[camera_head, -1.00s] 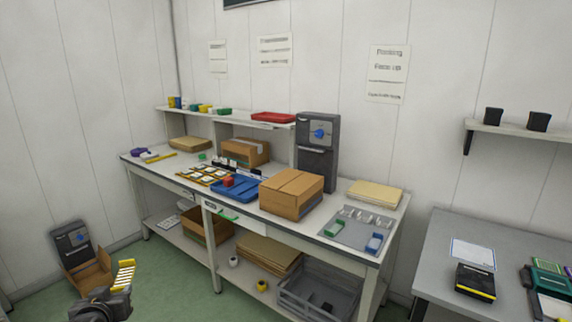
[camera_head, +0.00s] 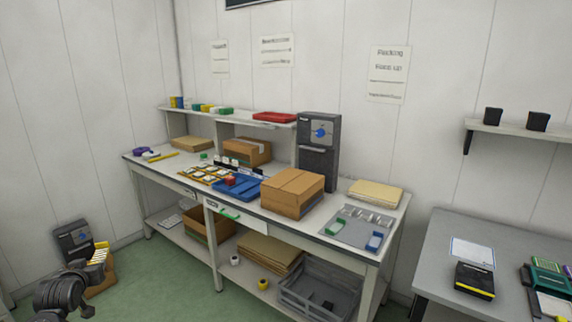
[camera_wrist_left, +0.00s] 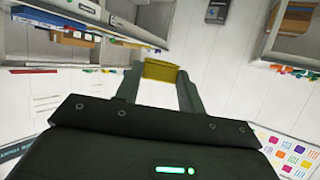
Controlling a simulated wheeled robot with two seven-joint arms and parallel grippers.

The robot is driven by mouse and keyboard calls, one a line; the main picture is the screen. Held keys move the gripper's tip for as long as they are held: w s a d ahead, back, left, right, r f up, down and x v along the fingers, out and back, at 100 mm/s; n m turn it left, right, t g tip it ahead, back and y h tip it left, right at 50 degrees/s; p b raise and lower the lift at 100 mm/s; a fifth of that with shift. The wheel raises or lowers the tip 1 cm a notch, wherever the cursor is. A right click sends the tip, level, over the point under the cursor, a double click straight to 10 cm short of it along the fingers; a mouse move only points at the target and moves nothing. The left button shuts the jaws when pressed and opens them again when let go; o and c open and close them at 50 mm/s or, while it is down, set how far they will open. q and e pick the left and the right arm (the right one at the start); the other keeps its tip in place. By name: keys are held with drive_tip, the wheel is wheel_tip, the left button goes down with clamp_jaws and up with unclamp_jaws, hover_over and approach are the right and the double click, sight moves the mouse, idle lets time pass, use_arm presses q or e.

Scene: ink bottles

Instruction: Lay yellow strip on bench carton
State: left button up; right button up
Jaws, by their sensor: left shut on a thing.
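My left gripper (camera_head: 96,262) is at the lower left of the head view, out in front of the bench and well apart from it. It is shut on a yellow strip (camera_head: 100,252), which looks banded with pale lines. In the left wrist view the yellow strip (camera_wrist_left: 160,70) sits between the two fingers (camera_wrist_left: 158,82). The bench carton (camera_head: 291,191), a closed brown cardboard box, stands on the bench top towards the right. Its top is bare. My right gripper is in neither view.
A blue tray (camera_head: 250,192) lies left of the carton, and a grey tray (camera_head: 352,231) lies right of it. A dark machine (camera_head: 318,150) stands behind it. A second carton (camera_head: 237,151) stands under the shelf. An open box (camera_head: 104,283) is on the floor behind my gripper.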

use_arm(q)
drive_tip(key=s+a+r+n+y, duration=0.1)
drive_tip(key=a+y, duration=0.1)
drive_tip(key=a, duration=0.7)
drive_tip(key=s+d+f+n+g+y, duration=0.25)
drive_tip(key=s+f, duration=0.25)
drive_tip(key=s, duration=0.3)
drive_tip(key=w+d+r+m+t+h, duration=0.1)
drive_tip(key=w+d+r+m+h, duration=0.15)
drive_tip(key=d, duration=0.55)
drive_tip(key=w+d+r+m+t+h, duration=0.1)
drive_tip(key=w+d+r, duration=0.15)
drive_tip(key=d, duration=0.55)
drive_tip(key=w+d+r+m+t+h, duration=0.1)
drive_tip(key=d+r+h, duration=0.15)
drive_tip(key=d, duration=0.65)
drive_tip(key=s+d+r+m+h, duration=0.2)
drive_tip(key=s+d+r, duration=0.1)
drive_tip(key=d+r, duration=0.3)
drive_tip(key=s+d+r+m+h, duration=0.1)
drive_tip(key=s+d+r+h, duration=0.1)
drive_tip(key=d+r, duration=0.4)
drive_tip(key=s+d+t, duration=0.1)
drive_tip(key=d, duration=0.4)
drive_tip(key=shift+s+d+r+m, duration=0.25)
drive_tip(key=shift+s+r+m, duration=0.1)
drive_tip(key=shift+r+m, duration=0.05)
